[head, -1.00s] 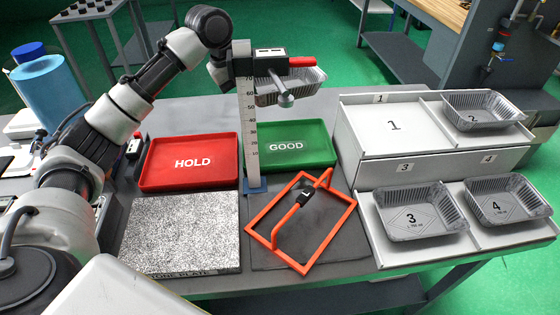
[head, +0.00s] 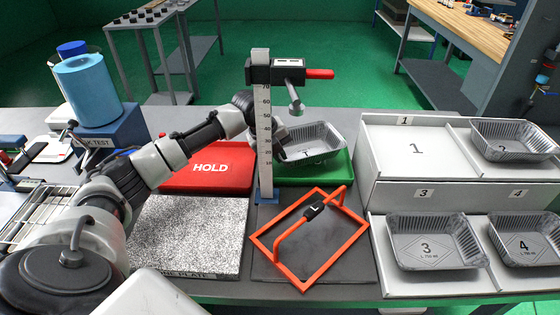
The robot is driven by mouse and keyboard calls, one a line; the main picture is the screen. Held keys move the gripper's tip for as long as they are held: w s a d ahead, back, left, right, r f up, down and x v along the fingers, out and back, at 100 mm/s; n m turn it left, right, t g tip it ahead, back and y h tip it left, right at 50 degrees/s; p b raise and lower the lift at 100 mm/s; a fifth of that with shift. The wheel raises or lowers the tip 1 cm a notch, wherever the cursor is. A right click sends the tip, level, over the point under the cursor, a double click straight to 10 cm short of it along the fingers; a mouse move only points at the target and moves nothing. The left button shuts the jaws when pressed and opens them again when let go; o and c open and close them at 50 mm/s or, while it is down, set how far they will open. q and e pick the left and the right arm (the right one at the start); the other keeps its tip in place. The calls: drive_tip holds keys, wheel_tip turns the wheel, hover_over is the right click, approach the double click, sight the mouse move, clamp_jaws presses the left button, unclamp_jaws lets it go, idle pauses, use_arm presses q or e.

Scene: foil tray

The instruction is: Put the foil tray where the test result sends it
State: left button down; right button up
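The foil tray (head: 322,146) is a silver, ribbed pan with a dark mark on its floor. It is over the green GOOD tray (head: 318,178) and hides most of it. I cannot tell whether it touches the green tray. My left gripper (head: 282,134) is at the foil tray's left rim and appears shut on it; the fingers are small and partly hidden behind the upright gauge. The red HOLD tray (head: 240,186) is empty where it shows, left of the gauge, partly behind my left arm. My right gripper is not in view.
The height gauge (head: 264,150) stands beside my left gripper, its arm above the foil tray. An orange frame (head: 262,246) lies on the dark mat. A speckled plate (head: 200,235) is at front left. White stands at right hold other foil trays (head: 440,258); space 1 (head: 405,150) is empty.

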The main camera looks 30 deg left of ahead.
sight(283, 170)
use_arm(q)
drive_tip(key=shift+f, duration=1.35)
drive_tip(key=shift+f, duration=0.1)
drive_tip(key=c, duration=1.3)
unclamp_jaws()
drive_tip(key=v, duration=1.2)
